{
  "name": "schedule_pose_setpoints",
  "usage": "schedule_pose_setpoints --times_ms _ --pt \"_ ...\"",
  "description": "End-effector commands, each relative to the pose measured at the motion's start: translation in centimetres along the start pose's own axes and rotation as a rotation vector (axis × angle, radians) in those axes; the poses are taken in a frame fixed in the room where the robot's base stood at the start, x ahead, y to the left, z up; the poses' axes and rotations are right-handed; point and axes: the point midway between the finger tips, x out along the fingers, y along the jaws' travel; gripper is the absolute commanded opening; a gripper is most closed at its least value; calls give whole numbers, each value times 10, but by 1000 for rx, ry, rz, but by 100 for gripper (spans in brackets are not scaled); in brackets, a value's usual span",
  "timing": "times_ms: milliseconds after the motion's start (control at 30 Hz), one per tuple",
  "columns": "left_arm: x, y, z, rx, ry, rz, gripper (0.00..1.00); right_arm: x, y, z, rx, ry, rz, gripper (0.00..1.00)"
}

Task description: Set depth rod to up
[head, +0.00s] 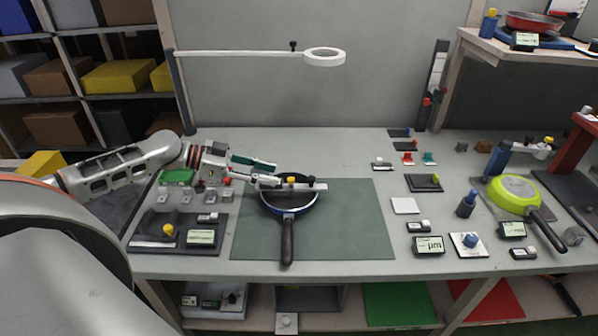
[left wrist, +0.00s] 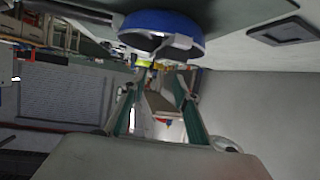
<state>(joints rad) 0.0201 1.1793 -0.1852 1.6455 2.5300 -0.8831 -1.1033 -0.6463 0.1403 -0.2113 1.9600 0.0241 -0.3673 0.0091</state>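A blue-rimmed pan (head: 269,208) with a dark handle stands on the green mat (head: 350,225). The blue pan (left wrist: 160,22) and the pale gauge (left wrist: 178,43) show above the fingertips. My right gripper is out of view.
A ring on a pale arm (head: 324,57) hangs over the table behind the pan. A black tray (head: 148,236) with small devices is left of the mat. A green pan (head: 513,193), a display block (head: 429,246) and several gauges stand at the right. The mat's right part is clear.

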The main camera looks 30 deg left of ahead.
Motion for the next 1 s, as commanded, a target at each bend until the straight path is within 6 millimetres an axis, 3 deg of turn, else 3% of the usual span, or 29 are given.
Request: schedule_pose_setpoints --times_ms 233,600,1000 --pt "24 0 -2 2 4 0 30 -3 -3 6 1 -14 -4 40" --pt "68 -1 -2 -1 3 -1 30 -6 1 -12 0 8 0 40" --pt "76 0 0 0 0 0 30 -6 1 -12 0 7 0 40"
